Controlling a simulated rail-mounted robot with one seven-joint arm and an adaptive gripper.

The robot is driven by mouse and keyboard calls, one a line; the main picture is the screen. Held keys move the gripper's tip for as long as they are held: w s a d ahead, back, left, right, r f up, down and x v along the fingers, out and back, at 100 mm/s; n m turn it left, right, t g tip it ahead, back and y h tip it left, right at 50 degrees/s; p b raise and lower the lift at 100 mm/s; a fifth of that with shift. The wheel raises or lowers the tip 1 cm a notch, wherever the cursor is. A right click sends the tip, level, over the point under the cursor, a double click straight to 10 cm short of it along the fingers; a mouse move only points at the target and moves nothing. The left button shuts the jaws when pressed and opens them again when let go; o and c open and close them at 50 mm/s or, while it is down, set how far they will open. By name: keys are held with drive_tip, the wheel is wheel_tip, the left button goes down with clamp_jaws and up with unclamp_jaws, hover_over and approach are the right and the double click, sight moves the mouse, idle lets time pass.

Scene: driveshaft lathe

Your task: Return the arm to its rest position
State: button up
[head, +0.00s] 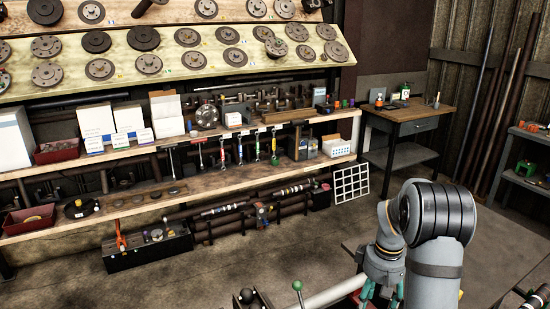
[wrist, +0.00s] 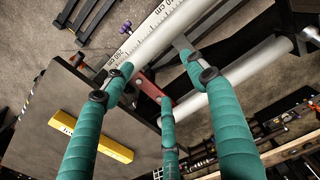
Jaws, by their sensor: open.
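My gripper (wrist: 155,72) has teal-wrapped fingers with dark joints. They are spread apart, and nothing is held between them. In the head view my gripper (head: 383,287) hangs below the bent grey arm at the lower right, its fingertips cut off by the bottom edge. In the wrist view a pale tube with a centimetre scale (wrist: 155,32) runs diagonally past the fingertips. Whether any finger touches it I cannot tell. A red part (wrist: 148,84) shows between the fingers.
A dark tabletop (wrist: 50,95) bears a yellow block (wrist: 72,126) left of the fingers. A second pale tube (wrist: 245,68) lies to the right. Loaded shelves (head: 80,160) line the back wall, with a side table (head: 410,110) at right. The floor between is largely clear.

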drive_tip(key=w+a+f, duration=0.2)
drive_tip(key=a+f, duration=0.1)
drive_tip(key=a, duration=0.2)
drive_tip(key=shift+w+p, duration=0.3)
drive_tip(key=shift+p, duration=0.05)
drive_tip(key=shift+d, duration=0.1)
